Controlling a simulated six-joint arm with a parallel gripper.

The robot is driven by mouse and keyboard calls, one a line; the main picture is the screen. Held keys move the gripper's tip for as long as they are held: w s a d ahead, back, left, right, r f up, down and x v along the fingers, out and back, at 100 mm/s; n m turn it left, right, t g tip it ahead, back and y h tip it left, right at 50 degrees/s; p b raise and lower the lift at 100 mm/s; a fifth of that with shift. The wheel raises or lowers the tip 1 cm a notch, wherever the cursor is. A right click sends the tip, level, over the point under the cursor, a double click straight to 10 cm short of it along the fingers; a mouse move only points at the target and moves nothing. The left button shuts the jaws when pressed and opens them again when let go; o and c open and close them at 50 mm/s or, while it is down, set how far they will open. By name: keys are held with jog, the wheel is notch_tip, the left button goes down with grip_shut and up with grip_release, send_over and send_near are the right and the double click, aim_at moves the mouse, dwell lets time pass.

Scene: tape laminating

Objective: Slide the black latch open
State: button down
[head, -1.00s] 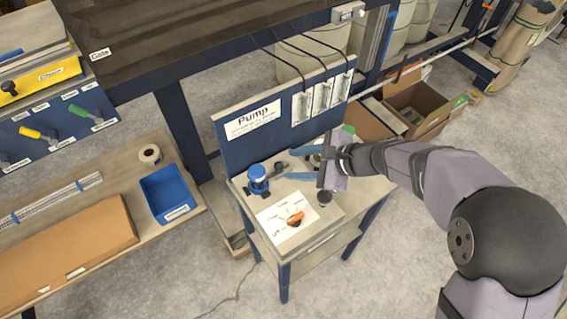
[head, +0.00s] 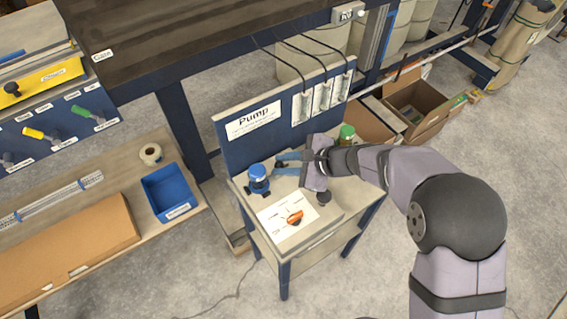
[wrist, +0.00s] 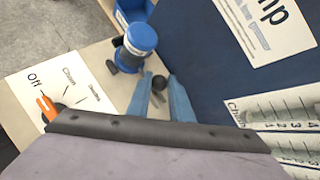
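A small black ball-shaped knob (wrist: 159,82), which I take to be the black latch, stands on the pump stand's top, right beside the blue pump (wrist: 138,42). In the wrist view it shows between the tips of my gripper's two blue fingers (wrist: 158,88). The fingers are apart, with a slim gap beside the knob, so I see no firm grip.
A white dial card with an orange handle (head: 295,217) lies in front of the pump. A second black knob (head: 323,198) sits below my gripper. The blue back panel (head: 235,150) with the Pump sign rises behind.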

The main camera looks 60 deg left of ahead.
jog(key=shift+w, duration=1.3)
jog(key=c, duration=1.6)
grip_release()
jog(key=shift+w, duration=0.1)
jog(key=shift+d, duration=0.1)
jog(key=shift+b+v, duration=1)
jog(key=shift+v, duration=2.65)
